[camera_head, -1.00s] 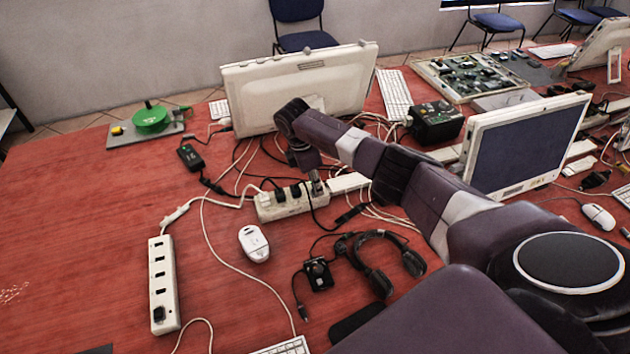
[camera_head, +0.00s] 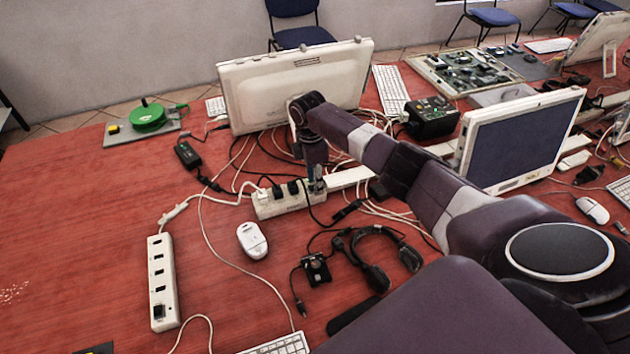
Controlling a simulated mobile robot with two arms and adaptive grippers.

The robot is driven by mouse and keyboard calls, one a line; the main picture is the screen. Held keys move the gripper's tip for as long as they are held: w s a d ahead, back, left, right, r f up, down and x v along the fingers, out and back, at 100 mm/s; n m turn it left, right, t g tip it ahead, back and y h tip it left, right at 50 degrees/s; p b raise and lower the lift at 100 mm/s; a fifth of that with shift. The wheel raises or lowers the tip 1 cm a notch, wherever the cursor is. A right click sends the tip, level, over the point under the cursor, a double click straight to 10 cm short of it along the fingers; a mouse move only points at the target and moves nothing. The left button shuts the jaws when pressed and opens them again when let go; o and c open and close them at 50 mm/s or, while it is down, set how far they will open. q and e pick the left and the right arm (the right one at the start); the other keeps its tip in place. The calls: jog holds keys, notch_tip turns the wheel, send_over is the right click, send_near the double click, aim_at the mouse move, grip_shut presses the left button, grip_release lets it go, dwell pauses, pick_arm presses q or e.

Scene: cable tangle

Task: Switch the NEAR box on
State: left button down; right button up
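Two white power strips lie on the red table. The middle one (camera_head: 275,205) has black plugs in it and a cable at its left end. The left one (camera_head: 161,270) lies closer to me and looks mostly empty, with a dark part at its lower end. Which thing is the NEAR box is not marked. My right gripper (camera_head: 316,186) points down at the right end of the middle strip. It is small and dark there; I cannot tell whether it touches or how far its fingers are apart. My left gripper is not in view.
A white monitor (camera_head: 290,85) stands behind my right arm, another (camera_head: 515,140) to the right. Cables tangle around the middle strip. A black box (camera_head: 432,117), black adapter (camera_head: 188,154), white mouse (camera_head: 252,240) and headset (camera_head: 375,255) lie about.

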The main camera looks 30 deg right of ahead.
jog(key=shift+r, duration=0.1)
notch_tip(320, 180, up, 12)
jog(key=shift+a, duration=0.35)
dwell(0.5)
